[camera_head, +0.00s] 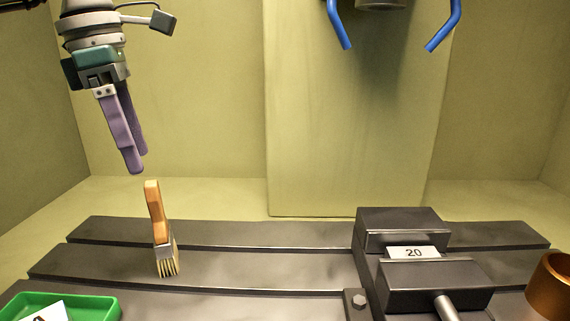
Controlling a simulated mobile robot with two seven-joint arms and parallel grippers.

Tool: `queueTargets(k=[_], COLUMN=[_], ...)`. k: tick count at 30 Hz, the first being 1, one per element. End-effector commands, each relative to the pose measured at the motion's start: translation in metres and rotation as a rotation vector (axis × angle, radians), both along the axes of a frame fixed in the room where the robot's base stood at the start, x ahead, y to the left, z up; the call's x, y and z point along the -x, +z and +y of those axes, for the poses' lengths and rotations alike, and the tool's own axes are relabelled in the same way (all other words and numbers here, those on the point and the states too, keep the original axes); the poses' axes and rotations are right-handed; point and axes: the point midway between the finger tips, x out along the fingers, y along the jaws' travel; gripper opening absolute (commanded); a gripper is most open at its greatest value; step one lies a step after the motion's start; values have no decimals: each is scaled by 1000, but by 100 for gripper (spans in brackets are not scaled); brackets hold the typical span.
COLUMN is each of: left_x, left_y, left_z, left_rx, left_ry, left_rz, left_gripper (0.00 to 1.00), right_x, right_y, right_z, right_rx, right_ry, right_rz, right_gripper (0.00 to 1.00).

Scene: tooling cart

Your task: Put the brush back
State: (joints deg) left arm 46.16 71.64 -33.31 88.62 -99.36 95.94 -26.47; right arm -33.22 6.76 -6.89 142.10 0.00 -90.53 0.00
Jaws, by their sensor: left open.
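The brush (157,221) has an orange-brown wooden handle, a metal ferrule and pale bristles. It stands roughly upright, bristles down, on the dark slotted table (250,268) at the left. My left gripper (137,168), with purple fingers pointing down, is above and slightly left of the brush handle. It is open and empty, with a small gap in the picture between its fingertips and the handle top. My right gripper is not in view.
A dark vise (436,284) with a label "20" stands on the table at the right. A green tray (98,306) with a white card is at the lower left, and a copper-coloured cup (549,287) at the right edge. Two blue bent tubes (338,24) hang at the top.

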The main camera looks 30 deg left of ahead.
Motion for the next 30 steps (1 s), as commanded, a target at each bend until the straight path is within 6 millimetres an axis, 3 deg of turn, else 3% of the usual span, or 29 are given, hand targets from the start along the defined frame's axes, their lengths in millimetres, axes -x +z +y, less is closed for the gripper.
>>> queueTargets(k=[4, 7, 8, 11, 12, 15, 17, 20, 23, 26, 29, 30], left_x=[-1, -16, -22, -45, -51, -59, -63, -75, -87, -85, -55, -34], left_y=[11, 3, -1, -5, 2, 39, 67, 102, 102, 60, -13, -44], left_z=[-5, -39, -58, -146, -187, -265, -289, -291, -258, -214, -183, -177], left_rx=[14, 112, 165, 455, 615, 1036, 1281, 1643, 1907, 2027, 1957, 1871], left_ry=[-9, -51, -68, -101, -88, 47, 194, 546, 1016, 1579, 2193, 2429], left_rz=[-12, -69, -99, -229, -282, -383, -414, -422, -376, -282, -148, -90], left_gripper=[70, 70, 70, 70, 70, 70, 70, 70, 70, 70, 70, 70], right_x=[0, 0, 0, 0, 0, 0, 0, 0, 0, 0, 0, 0], right_y=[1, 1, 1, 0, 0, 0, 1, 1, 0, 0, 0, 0], right_z=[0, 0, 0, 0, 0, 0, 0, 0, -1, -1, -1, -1], right_rx=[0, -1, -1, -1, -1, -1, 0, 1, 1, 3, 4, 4], right_ry=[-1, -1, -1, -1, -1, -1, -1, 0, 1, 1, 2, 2], right_rz=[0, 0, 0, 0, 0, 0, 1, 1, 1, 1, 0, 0], right_gripper=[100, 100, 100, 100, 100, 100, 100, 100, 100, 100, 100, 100])
